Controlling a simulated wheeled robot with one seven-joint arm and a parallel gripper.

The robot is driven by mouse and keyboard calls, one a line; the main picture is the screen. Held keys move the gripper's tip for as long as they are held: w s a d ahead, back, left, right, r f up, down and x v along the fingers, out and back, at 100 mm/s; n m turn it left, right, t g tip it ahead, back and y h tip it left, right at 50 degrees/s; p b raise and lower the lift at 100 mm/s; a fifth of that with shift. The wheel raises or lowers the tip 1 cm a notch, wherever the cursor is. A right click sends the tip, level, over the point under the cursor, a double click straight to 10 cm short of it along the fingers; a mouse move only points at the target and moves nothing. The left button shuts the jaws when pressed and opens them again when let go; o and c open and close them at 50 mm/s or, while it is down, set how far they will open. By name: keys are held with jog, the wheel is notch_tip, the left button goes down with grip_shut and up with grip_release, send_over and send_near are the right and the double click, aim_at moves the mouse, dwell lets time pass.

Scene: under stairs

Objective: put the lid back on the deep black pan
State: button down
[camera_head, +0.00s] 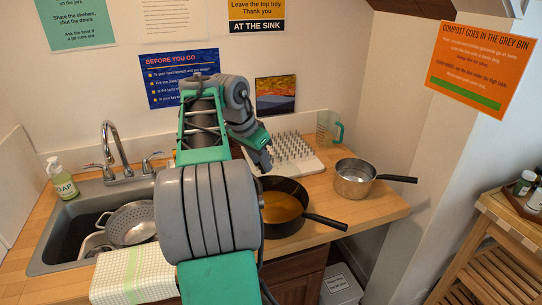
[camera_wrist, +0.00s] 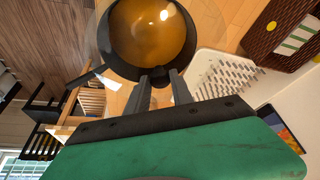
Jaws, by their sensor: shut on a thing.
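The deep black pan (camera_head: 284,232) stands on the wooden counter, holding orange-brown contents, its handle towards the lower right. It shows at the top of the wrist view (camera_wrist: 113,55). My gripper (camera_head: 264,166) is above and behind the pan, partly hidden by my arm in the head view. In the wrist view my gripper (camera_wrist: 161,80) is shut on a small dark part between the fingertips. This looks like the grip of a clear lid (camera_wrist: 158,72), whose outline is only faintly seen near the pan. I cannot tell whether the lid touches the pan.
A steel saucepan (camera_head: 354,181) stands right of the pan. A white pegged rack (camera_head: 309,166) and a clear jug (camera_head: 328,128) are behind. The sink (camera_head: 64,259) with a colander (camera_head: 131,223) and a draped cloth (camera_head: 133,276) are left. The counter's front right corner is clear.

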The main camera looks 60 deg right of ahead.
aim_at(267, 175)
jog(key=s, duration=0.1)
jog(key=s+d+m, duration=0.1)
jog(key=shift+s+d+r, duration=0.1)
jog(key=shift+s+d, duration=0.2)
notch_tip(267, 175, down, 6)
jog(key=b, duration=0.6)
jog(key=shift+w+a, duration=0.1)
jog(key=shift+a, duration=0.15)
jog(key=shift+f, duration=0.3)
dwell(0.5)
jog(key=shift+f+b, duration=0.3)
jog(key=shift+b, duration=0.1)
jog(key=shift+f, duration=0.35)
jog(key=shift+r, duration=0.1)
